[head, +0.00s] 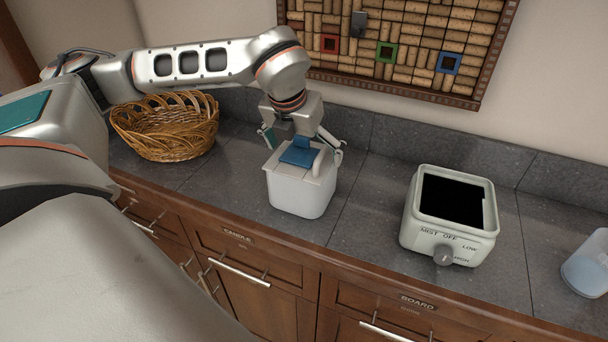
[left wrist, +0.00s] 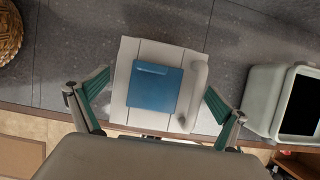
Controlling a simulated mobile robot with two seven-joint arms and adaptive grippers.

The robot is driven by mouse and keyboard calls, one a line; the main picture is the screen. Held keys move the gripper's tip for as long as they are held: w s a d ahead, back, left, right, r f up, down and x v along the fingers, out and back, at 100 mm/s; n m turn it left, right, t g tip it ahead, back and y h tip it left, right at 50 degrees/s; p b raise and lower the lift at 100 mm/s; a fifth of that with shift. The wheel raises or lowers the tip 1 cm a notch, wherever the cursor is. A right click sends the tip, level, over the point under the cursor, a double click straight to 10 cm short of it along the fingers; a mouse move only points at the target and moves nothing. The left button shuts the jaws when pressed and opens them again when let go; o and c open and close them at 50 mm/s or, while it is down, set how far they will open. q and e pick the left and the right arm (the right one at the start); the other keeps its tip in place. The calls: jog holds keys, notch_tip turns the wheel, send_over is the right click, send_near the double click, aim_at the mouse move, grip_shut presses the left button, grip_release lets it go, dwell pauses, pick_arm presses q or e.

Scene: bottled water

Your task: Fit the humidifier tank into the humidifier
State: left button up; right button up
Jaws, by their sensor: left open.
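The humidifier tank (head: 301,194) is a white box with a blue panel and a raised handle on top. It stands upright on the counter, left of the humidifier base. The humidifier base (head: 448,217) is pale, with a dark open top and a front dial. My left gripper (head: 302,143) is over the tank, pointing down. In the left wrist view its green fingers (left wrist: 158,100) are spread on either side of the tank top (left wrist: 120,90), with gaps. The base (left wrist: 261,103) shows at that view's right edge. My right gripper is not in view.
A wicker basket (head: 166,127) stands on the counter at the left. A clear container (head: 587,266) with pale blue contents stands at the right edge. A cork board (head: 400,40) hangs on the wall. Bare counter (head: 368,190) lies between tank and base.

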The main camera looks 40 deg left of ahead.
pick_arm(q)
jog(key=x, duration=0.3)
jog(key=shift+w+f, duration=0.1)
jog(key=c, duration=1.7)
jog(key=shift+r, duration=0.25)
jog(key=shift+r, duration=9.75)
jog(key=shift+r, duration=0.1)
